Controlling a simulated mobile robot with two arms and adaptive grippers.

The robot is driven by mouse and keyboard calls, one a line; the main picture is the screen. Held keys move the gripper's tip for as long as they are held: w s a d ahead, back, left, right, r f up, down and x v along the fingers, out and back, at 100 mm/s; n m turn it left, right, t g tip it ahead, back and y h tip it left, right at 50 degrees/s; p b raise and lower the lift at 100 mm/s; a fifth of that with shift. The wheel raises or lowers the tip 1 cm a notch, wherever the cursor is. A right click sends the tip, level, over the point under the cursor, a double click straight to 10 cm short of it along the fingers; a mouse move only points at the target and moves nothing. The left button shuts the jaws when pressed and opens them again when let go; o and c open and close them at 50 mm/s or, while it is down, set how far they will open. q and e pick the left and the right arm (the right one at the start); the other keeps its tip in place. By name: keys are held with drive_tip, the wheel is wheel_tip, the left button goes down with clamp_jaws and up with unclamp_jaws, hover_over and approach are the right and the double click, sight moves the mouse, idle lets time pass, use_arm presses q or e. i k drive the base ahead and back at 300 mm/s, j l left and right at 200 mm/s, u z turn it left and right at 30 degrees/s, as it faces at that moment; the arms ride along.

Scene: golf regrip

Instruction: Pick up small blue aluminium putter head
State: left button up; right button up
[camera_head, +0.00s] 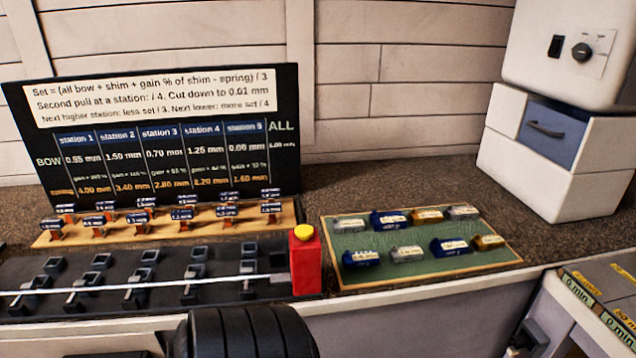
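Putter heads in blue, grey and gold stand in two rows on a green board (430,235) with a wooden rim. Three are blue: one in the back row (388,220), one at the front left (360,258) and one in the front row right of centre (449,247). Each carries a pale label too small to read, so I cannot tell which is the small aluminium one. Neither of my grippers can be made out, and nothing holds the heads.
Left of the board stands a red box (305,270) with a yellow top. A black rack (150,285) with a pale line lies further left, before a wooden shim board (165,228) and black sign (290,130). A white cabinet (555,160) stands back right.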

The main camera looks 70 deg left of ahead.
sight(367, 257)
drive_tip(key=u, duration=1.9)
